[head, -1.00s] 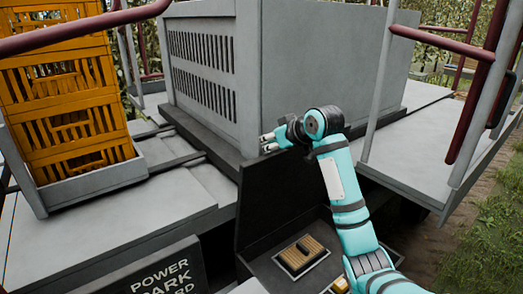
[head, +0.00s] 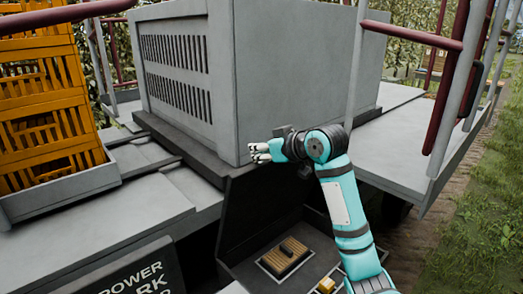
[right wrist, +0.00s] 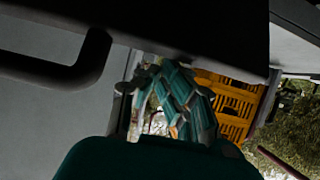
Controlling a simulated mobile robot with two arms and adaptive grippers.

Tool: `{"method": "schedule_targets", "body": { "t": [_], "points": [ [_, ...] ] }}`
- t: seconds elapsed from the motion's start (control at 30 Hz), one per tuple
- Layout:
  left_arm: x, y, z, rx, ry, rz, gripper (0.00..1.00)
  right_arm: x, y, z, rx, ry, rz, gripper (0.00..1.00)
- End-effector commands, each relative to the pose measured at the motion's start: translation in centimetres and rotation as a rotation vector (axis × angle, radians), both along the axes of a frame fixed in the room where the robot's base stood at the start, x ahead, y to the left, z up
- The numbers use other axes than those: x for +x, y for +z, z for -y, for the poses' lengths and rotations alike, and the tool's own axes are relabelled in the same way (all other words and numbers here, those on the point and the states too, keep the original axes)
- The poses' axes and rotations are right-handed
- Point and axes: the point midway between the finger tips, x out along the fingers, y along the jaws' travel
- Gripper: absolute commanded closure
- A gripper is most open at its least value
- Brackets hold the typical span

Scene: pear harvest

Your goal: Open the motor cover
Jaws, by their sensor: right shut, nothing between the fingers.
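The motor cover (head: 290,75) is a large grey box with two rows of slots on its left face. It sits closed on a dark base on the platform. My right gripper (head: 259,152) is shut and empty. In the head view it overlaps the lower part of the cover's right face, near the front corner; contact cannot be told. The right wrist view shows a dark bar handle (right wrist: 95,62) close by on a grey panel, at the upper left. The gripper is not around the handle. My left gripper is not in view.
Stacked orange crates (head: 45,110) stand at the left. A dark upright panel (head: 262,218) rises below my right gripper, beside a box with a slotted yellowish plate (head: 286,258). Red and grey railings (head: 450,90) stand at the right. Grey decking is clear around the cover.

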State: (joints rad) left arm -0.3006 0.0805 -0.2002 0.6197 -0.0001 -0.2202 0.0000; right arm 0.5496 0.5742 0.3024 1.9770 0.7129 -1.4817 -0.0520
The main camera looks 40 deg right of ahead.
Motion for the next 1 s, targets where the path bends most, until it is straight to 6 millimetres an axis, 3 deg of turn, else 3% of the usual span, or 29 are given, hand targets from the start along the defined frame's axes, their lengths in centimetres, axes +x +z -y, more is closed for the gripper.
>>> {"method": "schedule_targets", "body": {
  "t": [0.03, 0.13, 0.2, 0.6, 1.0],
  "points": [
    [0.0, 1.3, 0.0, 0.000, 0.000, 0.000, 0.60, 0.6, 1.0, -0.1, 0.000, 0.000, -0.001, 1.00],
    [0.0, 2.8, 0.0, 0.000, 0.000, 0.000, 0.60, 1.8, 1.8, -0.1, -0.001, -0.003, 0.000, 1.00],
    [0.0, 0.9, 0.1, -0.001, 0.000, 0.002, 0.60, 0.4, 1.7, 0.1, -0.007, -0.005, 0.009, 1.00],
    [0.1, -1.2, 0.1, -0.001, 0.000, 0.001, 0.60, -5.8, 5.7, 0.5, -0.004, -0.005, 0.008, 1.00],
    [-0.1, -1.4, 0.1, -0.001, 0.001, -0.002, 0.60, -6.8, 6.4, 0.6, -0.002, -0.005, 0.006, 1.00]
  ]
}}
